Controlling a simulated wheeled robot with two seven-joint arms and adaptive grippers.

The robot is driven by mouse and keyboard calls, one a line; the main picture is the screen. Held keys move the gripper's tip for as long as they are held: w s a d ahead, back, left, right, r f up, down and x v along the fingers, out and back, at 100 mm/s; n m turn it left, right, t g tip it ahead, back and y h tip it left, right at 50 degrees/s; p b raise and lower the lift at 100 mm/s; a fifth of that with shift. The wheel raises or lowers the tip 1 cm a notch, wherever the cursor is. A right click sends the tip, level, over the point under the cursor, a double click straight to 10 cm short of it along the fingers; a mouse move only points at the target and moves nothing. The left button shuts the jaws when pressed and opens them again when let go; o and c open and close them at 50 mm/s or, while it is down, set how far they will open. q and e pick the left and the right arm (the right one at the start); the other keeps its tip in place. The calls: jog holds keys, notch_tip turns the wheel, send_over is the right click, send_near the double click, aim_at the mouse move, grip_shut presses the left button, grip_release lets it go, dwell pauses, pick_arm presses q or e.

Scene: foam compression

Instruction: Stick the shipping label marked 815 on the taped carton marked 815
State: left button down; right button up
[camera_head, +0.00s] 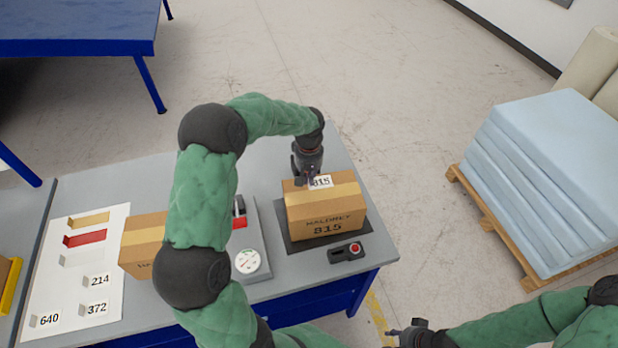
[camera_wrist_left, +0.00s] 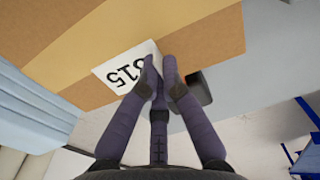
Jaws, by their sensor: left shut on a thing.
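The carton marked 815 (camera_head: 326,213) stands on a dark mat (camera_head: 292,243) at the right end of the grey table, with a tape strip along its top. The white label marked 815 (camera_head: 321,181) is at the carton's top, near its far edge. My left gripper (camera_head: 308,178) is shut on the label's edge above the carton top. In the left wrist view the label (camera_wrist_left: 124,68) lies over the tape and cardboard, with the fingertips (camera_wrist_left: 160,68) at its edge. I cannot tell whether it is fully pressed down. My right gripper (camera_head: 408,333) is at the bottom, its fingers unclear.
A white sheet (camera_head: 75,262) at left holds labels 214, 372 and 640 and coloured strips. Another carton (camera_head: 141,246) stands beside a dial device (camera_head: 248,262). Blue foam sheets (camera_head: 545,180) lie on a pallet.

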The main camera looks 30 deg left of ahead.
pick_arm(q)
jog(key=shift+s+d+f, duration=0.1)
jog(key=shift+f, duration=0.15)
jog(key=c, duration=1.3)
grip_release()
jog(key=shift+c, duration=0.2)
jog(key=shift+r, duration=0.15)
jog(key=shift+r, duration=0.3)
jog(key=shift+r+p, duration=2.05)
jog(key=shift+r, duration=1.2)
